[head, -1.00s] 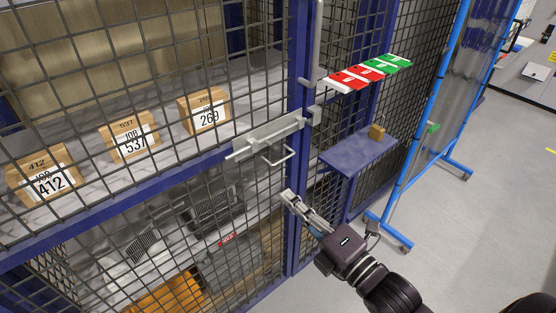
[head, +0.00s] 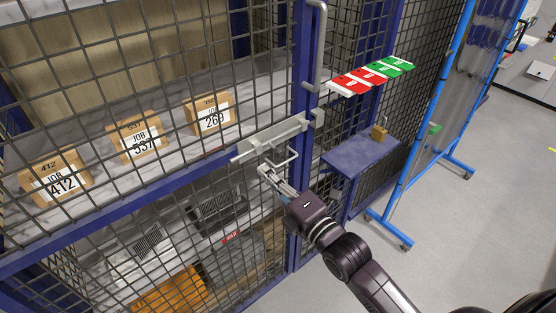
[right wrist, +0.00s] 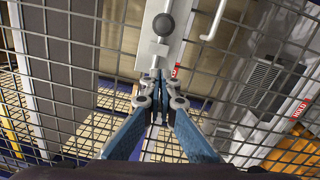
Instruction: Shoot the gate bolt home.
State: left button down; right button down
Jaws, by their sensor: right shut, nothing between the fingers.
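The gate bolt (head: 262,140) is a pale grey bar and plate mounted slantwise on the mesh gate, near the blue post. Its bent handle (head: 291,160) hangs below the plate. A keeper (head: 318,116) is on the post side; I cannot tell whether the bolt's end is in it. My right gripper (head: 265,170) is shut and empty, its tips just below the bolt and left of the handle. In the right wrist view the shut fingertips (right wrist: 158,78) point at the bolt plate (right wrist: 174,25), with the handle (right wrist: 217,22) to the right. My left gripper is not in view.
A blue shelf (head: 350,158) with a brass padlock (head: 379,132) is right of the post. Red and green tags (head: 370,76) hang above it. Job boxes (head: 137,138) sit behind the mesh.

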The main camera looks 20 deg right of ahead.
jog(key=d, duration=0.1)
jog(key=w+d, duration=0.1)
jog(key=d, duration=0.1)
jog(key=shift+w+d+r+p, duration=0.15)
jog(key=shift+w+r+p, duration=0.15)
jog(key=shift+p, duration=0.05)
jog(key=w+d, duration=0.2)
jog(key=d, duration=0.3)
jog(key=shift+d+b, duration=0.35)
jog(key=shift+b, duration=0.1)
jog(key=shift+r, duration=0.1)
